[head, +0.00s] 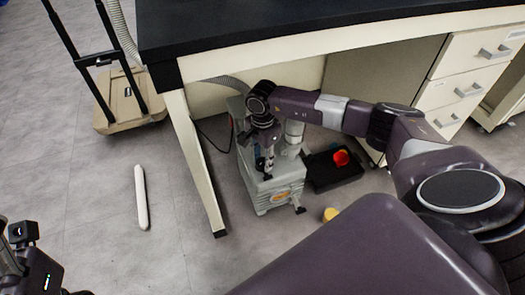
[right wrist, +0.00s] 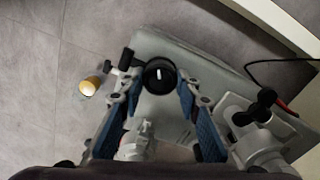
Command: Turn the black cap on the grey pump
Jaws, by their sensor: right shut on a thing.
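The grey pump (head: 284,192) stands on the floor under the bench, and its body also shows in the right wrist view (right wrist: 212,72). The black cap (right wrist: 159,83) is round, with a short white mark on its top. My right gripper (head: 265,168) reaches down over the pump. In the right wrist view my right gripper (right wrist: 157,92) has its blue-padded fingers on either side of the cap, shut on it. In the head view the gripper hides the cap. My left arm's end (head: 35,262) shows at the lower left; its fingers cannot be made out.
The black-topped bench (head: 300,22) overhangs the pump, with a pale leg (head: 195,160) to its left. A black tray (head: 338,178) with a red item and a yellow object (head: 330,214) are at right. A white rod (head: 141,197) and a cart (head: 128,103) are at left.

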